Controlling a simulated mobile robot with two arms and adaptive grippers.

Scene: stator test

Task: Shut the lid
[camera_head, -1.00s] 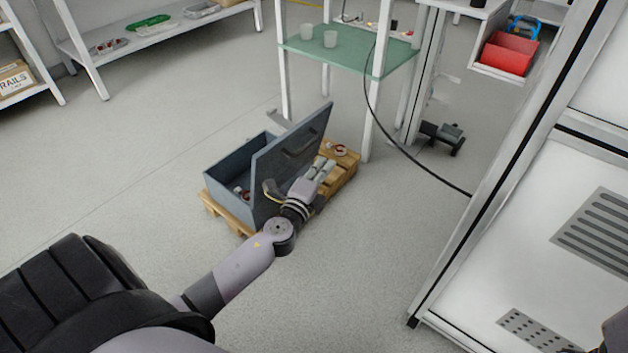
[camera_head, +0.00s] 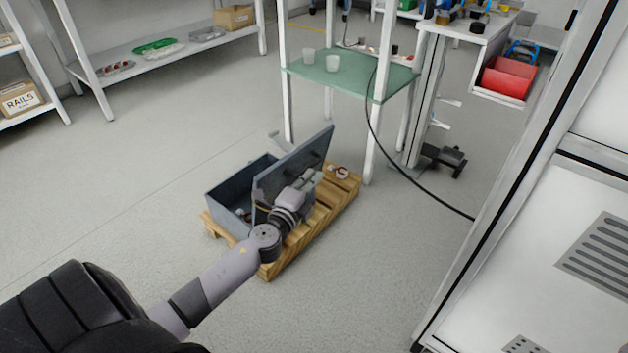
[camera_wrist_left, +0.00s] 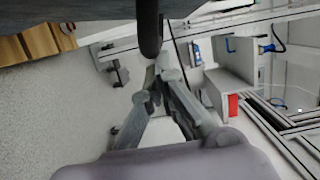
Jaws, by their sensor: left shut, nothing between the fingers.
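A grey-blue box (camera_head: 228,191) sits on a wooden pallet. Its lid (camera_head: 272,178) is raised at the right side of the box, so the opening shows, with small parts inside. My left gripper (camera_head: 313,177) is at the outer, right-hand face of the lid. Its fingers (camera_wrist_left: 157,84) are shut and empty in the left wrist view, just by a dark rounded bar (camera_wrist_left: 149,30), likely the lid's handle. I cannot tell whether they touch it. My wrist hides the lid's lower part. My right gripper is not in view.
The pallet (camera_head: 322,215) has bare slats right of the box, with a small part (camera_head: 340,172) on it. A green-topped table (camera_head: 350,75) stands behind. A black cable (camera_head: 400,175) runs to a white cabinet (camera_head: 530,240) at right. The floor at left is clear.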

